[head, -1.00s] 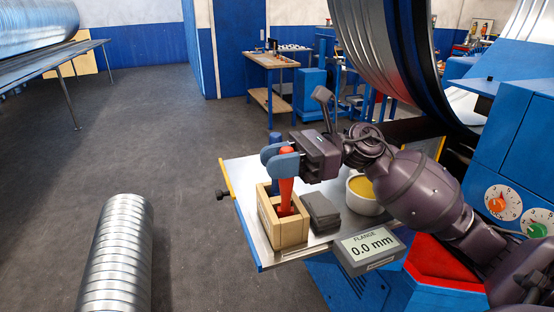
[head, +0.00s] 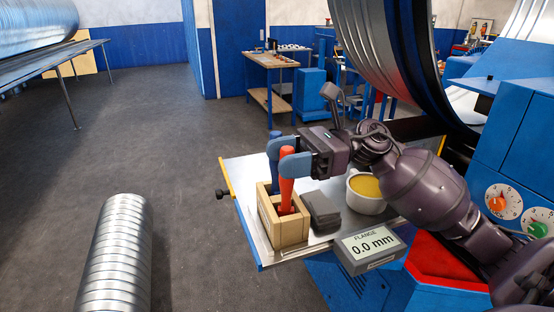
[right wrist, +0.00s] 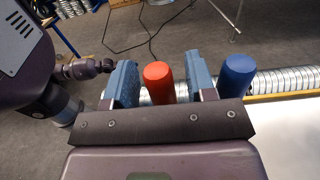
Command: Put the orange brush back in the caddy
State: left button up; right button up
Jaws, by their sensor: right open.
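The orange brush (head: 286,183) stands upright in the wooden caddy (head: 289,231), its lower end hidden inside the caddy. My right gripper (head: 284,163) is open, with one blue-grey finger on each side of the brush's upper handle. In the right wrist view the orange handle (right wrist: 159,82) shows between the two spread fingers, with a visible gap to each. A blue handle (right wrist: 237,78) stands just outside the right-hand finger there; its top (head: 275,135) shows behind the gripper in the head view. My left gripper is not in view.
The caddy stands on a metal shelf (head: 266,246). Dark grey pads (head: 322,209), a white bowl of yellow stuff (head: 366,196) and a flange display reading 0.0 mm (head: 369,247) are to its right. A ribbed duct (head: 118,255) lies on the floor at left.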

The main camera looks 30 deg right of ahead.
pick_arm(q)
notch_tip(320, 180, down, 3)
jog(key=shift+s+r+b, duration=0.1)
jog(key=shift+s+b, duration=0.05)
jog(key=shift+b, duration=0.85)
pick_arm(e)
jog(key=v, duration=1)
jog(key=shift+d, duration=0.25)
jog(key=shift+s, duration=0.15)
jog(key=shift+f, duration=0.1)
